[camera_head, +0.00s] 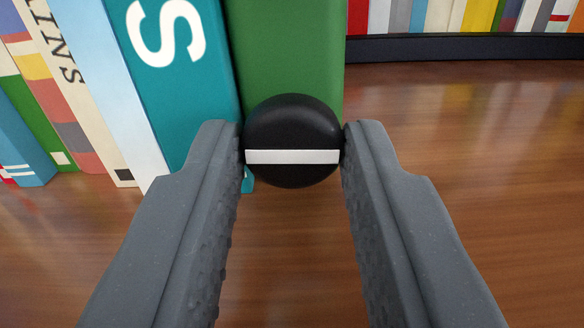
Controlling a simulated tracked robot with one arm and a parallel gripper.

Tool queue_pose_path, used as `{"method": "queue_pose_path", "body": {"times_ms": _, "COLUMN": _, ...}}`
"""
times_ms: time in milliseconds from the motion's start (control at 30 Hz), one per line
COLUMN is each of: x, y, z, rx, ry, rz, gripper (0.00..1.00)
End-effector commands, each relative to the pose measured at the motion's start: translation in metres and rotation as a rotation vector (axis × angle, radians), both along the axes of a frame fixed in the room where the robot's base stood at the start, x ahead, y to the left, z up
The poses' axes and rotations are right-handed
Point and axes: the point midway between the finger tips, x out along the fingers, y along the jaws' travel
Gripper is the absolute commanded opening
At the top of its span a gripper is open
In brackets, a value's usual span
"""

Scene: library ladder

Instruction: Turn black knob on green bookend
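The green bookend (290,50) stands upright at the top middle, at the right end of a row of books. The round black knob (292,120) is on its near face. A white line across the knob lies level. My gripper (292,150) points at the bookend, with one grey finger on the left of the knob and one on the right. Both fingertips appear to touch the knob's sides, so the gripper looks shut on it. The lower part of the bookend is hidden behind the knob.
A teal book (180,90) stands directly left of the bookend, with a light blue book (105,70) and several others further left. A dark shelf edge (460,47) with more books runs along the back right. The brown wooden surface (480,140) at right is clear.

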Motion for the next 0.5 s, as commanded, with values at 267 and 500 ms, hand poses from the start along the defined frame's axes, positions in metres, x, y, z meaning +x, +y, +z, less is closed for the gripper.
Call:
{"method": "queue_pose_path", "body": {"times_ms": 267, "x": 0.0000, "y": -0.0005, "z": 0.0010, "rx": -0.015, "ry": 0.001, "rz": -0.001, "gripper": 0.04}}
{"method": "queue_pose_path", "body": {"times_ms": 500, "x": -0.0001, "y": -0.0001, "z": 0.0012, "rx": -0.083, "ry": 0.000, "rz": 0.000, "gripper": 0.04}}
